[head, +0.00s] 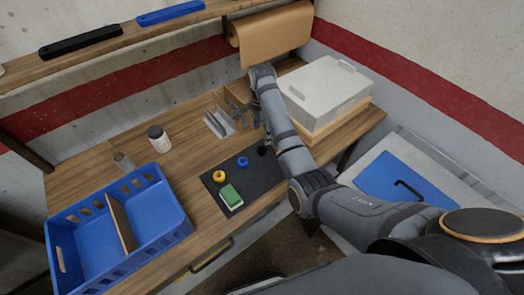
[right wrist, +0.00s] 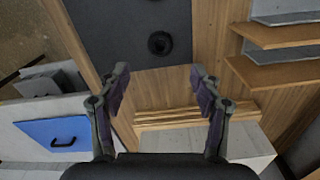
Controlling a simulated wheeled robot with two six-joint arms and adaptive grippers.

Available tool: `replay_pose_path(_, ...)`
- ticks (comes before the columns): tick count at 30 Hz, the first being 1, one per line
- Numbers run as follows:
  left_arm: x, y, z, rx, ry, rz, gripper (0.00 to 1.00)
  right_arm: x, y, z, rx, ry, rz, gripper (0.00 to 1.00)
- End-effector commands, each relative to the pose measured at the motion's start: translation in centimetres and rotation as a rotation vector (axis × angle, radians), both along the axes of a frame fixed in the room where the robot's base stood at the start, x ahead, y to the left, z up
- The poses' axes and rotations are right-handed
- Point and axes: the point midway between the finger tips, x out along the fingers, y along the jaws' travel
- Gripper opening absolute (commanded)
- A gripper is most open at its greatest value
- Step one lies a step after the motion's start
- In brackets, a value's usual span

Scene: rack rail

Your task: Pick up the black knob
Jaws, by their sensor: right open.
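The black knob (head: 262,151) stands on the dark mat (head: 262,178), near the mat's far right corner and close beside my right forearm in the head view. In the right wrist view the black knob (right wrist: 159,43) is a round dark shape on the mat (right wrist: 128,18), beyond the fingertips and roughly centred between them. My right gripper (head: 243,110) is open and empty above the table, behind the mat in the head view. Its two spread fingers show in the right wrist view (right wrist: 160,78), clear of the knob. My left gripper is not in view.
A blue crate (head: 85,262) is at left, a white jar (head: 159,139) behind, a grey-white bin (head: 325,92) at right.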

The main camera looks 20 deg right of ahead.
Motion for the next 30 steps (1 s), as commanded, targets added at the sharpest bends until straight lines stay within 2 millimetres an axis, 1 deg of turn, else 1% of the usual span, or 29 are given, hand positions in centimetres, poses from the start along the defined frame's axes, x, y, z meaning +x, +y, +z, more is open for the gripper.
replay_pose_path(3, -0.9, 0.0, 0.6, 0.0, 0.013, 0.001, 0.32, -0.1, -0.1, -2.1, -0.001, 0.004, 0.0, 0.65)
replay_pose_path(6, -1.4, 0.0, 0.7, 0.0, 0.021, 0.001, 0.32, -0.1, -0.1, -3.5, 0.0, 0.002, 0.001, 0.65)
replay_pose_path(9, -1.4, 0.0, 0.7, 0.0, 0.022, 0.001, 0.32, -0.1, -0.1, -4.2, 0.0, 0.0, 0.001, 0.65)
replay_pose_path(11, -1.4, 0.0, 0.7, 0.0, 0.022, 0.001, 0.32, -0.1, -0.1, -4.3, 0.0, -0.001, 0.001, 0.65)
replay_pose_path(14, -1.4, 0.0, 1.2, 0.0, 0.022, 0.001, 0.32, -0.1, -0.1, -4.9, -0.001, 0.003, 0.001, 0.65)
replay_pose_path(18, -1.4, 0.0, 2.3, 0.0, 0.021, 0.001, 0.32, -0.1, -0.3, -7.2, -0.001, 0.004, 0.001, 0.65)
replay_pose_path(21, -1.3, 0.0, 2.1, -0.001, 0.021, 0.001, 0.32, -0.1, -0.3, -8.8, 0.0, 0.002, 0.001, 0.65)
replay_pose_path(24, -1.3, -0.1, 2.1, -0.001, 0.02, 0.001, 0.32, -0.1, -0.2, -9.4, 0.0, 0.0, 0.001, 0.65)
replay_pose_path(29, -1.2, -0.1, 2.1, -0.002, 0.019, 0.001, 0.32, 0.0, -0.2, -9.5, 0.0, -0.001, 0.001, 0.65)
replay_pose_path(30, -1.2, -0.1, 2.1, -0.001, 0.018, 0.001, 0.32, 0.0, -0.2, -9.5, 0.0, -0.001, 0.001, 0.63)
